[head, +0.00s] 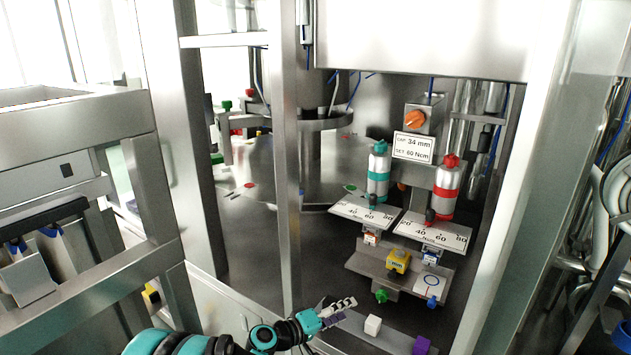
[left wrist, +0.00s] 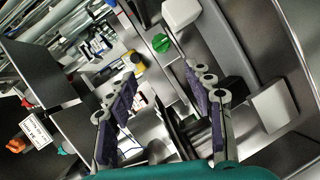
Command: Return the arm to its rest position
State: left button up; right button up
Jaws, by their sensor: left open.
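My left gripper (head: 338,312) is at the bottom centre of the head view, at the end of my teal and black arm. It is low, in front of the machine and left of a white block (head: 373,325). In the left wrist view, the left gripper (left wrist: 163,105) has its purple-padded fingers spread apart with nothing held between them. My right gripper is in neither view.
The machine's panel holds a yellow block (head: 398,260), a green knob (head: 381,296), a blue knob (head: 432,303) and teal (head: 378,172) and red (head: 446,188) cylinders. A purple block (head: 421,345) is at the front. A metal post (head: 290,180) stands left.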

pick_arm(q)
jog(key=s+a+r+m+g+y, duration=0.1)
jog(key=s+a+r+y, duration=0.2)
jog(key=s+a, duration=0.2)
jog(key=s+a+r+m+y, duration=0.1)
jog(key=s+a+r+y, duration=0.15)
jog(key=s+a, duration=0.3)
jog(key=s+a+f+m+y, duration=0.1)
jog(key=s+a+y, duration=0.6)
jog(key=s+a, duration=0.8)
jog(key=s, duration=0.3)
jog(key=shift+s+a+f+g, duration=0.25)
jog(key=shift+a+f+g, duration=0.1)
jog(key=shift+g, duration=0.05)
